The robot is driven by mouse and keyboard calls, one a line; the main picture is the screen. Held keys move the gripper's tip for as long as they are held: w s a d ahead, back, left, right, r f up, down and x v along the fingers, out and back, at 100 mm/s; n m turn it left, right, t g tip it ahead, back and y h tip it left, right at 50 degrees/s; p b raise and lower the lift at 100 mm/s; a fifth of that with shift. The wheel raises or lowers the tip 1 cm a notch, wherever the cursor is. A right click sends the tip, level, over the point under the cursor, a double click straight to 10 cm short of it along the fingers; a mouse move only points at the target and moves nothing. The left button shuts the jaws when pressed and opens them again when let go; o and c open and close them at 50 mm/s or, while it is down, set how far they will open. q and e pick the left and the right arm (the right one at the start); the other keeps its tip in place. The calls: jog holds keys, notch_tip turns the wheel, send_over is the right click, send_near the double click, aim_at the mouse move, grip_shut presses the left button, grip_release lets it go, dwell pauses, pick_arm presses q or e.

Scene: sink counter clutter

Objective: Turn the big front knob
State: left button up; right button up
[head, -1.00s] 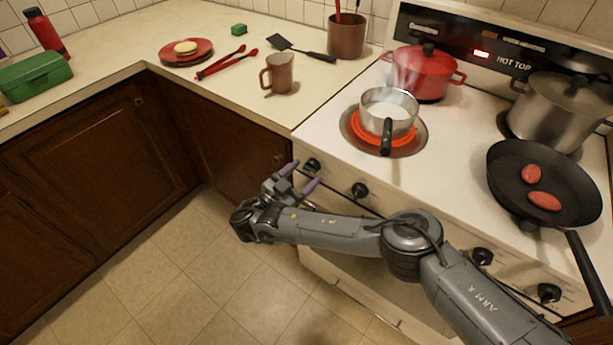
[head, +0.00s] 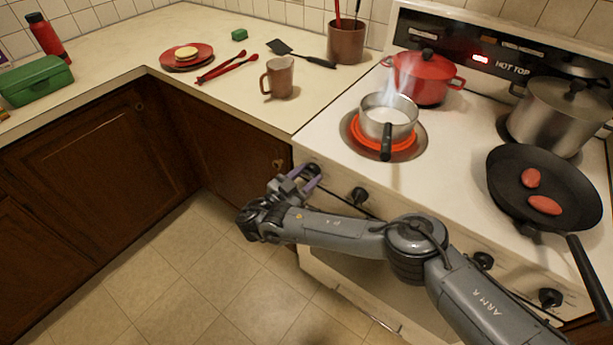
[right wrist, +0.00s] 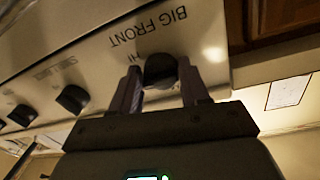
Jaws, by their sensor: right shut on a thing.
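The big front knob (right wrist: 160,70) is a round black knob at the left end of the stove's front panel, with "BIG FRONT" lettering beside it in the right wrist view. My right gripper (head: 310,178) reaches it in the head view and covers much of it. In the right wrist view the right gripper's (right wrist: 160,92) two purple fingers are shut on the knob, one on each side. A small saucepan (head: 388,119) with pale contents stands on the glowing orange front-left burner (head: 350,146), and steam rises near it. My left gripper is not in view.
More black knobs (head: 358,196) run along the panel to the right. A black skillet (head: 510,198) with two red patties, a red pot (head: 422,82) and a steel pot (head: 560,115) stand on the stove. A brown mug (head: 279,78) stands on the counter.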

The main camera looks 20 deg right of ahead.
jog(key=shift+n, duration=0.3)
jog(key=n, duration=0.2)
jog(key=shift+s+n+p, duration=0.1)
jog(key=shift+n+p, duration=0.2)
jog(key=shift+p, duration=0.05)
jog(key=n+p, duration=0.1)
jog(key=n, duration=0.4)
jog(key=shift+d+n+t+p, duration=0.1)
jog(key=shift+n+t+p, duration=0.2)
jog(key=shift+p, duration=0.05)
jog(key=shift+s+d+f+n+t+p, duration=0.15)
jog(key=shift+n+p, duration=0.35)
jog(key=shift+n, duration=1.1)
jog(key=shift+a+r+n+t+p, duration=0.1)
jog(key=shift+n+p, duration=0.45)
jog(key=shift+n, duration=1.05)
jog(key=shift+s+d+f+n+t+p, duration=0.15)
jog(key=shift+n+p, duration=0.35)
jog(key=shift+n, duration=1.1)
jog(key=shift+w+a+r, duration=0.1)
jog(key=shift+n, duration=0.4)
